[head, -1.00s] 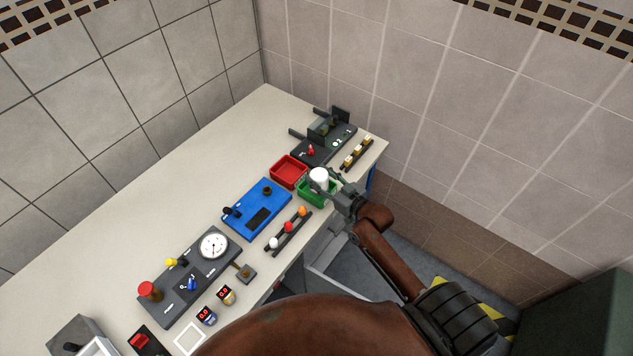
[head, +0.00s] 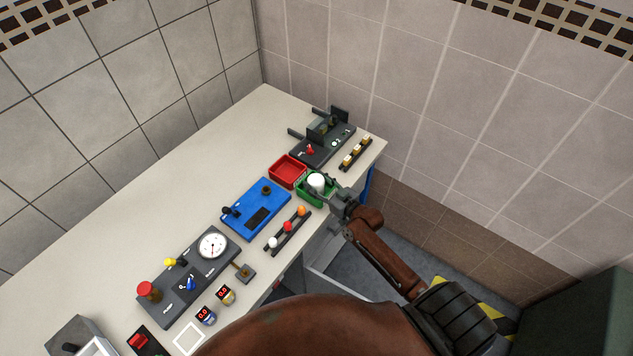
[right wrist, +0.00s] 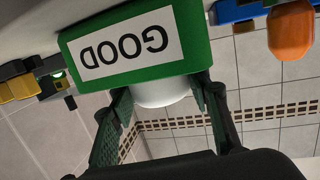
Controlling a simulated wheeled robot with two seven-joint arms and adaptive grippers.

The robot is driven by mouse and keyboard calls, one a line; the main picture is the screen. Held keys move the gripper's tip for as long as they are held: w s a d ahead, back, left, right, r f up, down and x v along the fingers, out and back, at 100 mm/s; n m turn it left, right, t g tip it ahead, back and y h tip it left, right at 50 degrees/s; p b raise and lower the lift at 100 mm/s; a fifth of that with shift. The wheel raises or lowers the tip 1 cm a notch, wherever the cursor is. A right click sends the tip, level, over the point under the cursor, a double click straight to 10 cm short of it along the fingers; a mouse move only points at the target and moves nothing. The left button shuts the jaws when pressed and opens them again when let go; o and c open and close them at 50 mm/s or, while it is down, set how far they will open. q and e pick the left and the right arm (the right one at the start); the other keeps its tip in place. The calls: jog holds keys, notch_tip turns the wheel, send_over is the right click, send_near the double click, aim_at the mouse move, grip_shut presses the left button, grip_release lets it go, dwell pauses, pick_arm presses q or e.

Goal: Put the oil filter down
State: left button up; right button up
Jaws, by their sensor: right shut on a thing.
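The oil filter looks like the white cylinder (head: 316,181), which sits within the outline of the green tray (head: 304,200) in the head view. My right gripper (head: 322,187) is shut on it. In the right wrist view the white filter (right wrist: 162,93) shows between the two dark fingers, partly hidden behind the green tray (right wrist: 195,30) with its "GOOD" label. I cannot tell whether the filter touches the tray floor. My left gripper is not in view.
A red tray (head: 288,170) stands beside the green one. A rack with yellow-topped pieces (head: 356,155) and a dark jack fixture (head: 325,140) are behind. A blue panel (head: 256,209) and a rack with coloured balls (head: 288,231) are nearer. The table's left back is clear.

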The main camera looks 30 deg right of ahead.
jog(key=o, duration=1.3)
jog(key=shift+s+d, duration=0.1)
jog(key=shift+s, duration=0.25)
jog(key=v, duration=1.1)
jog(key=shift+s+r+b, duration=0.1)
jog(key=shift+r+b, duration=0.05)
jog(key=shift+b, duration=0.2)
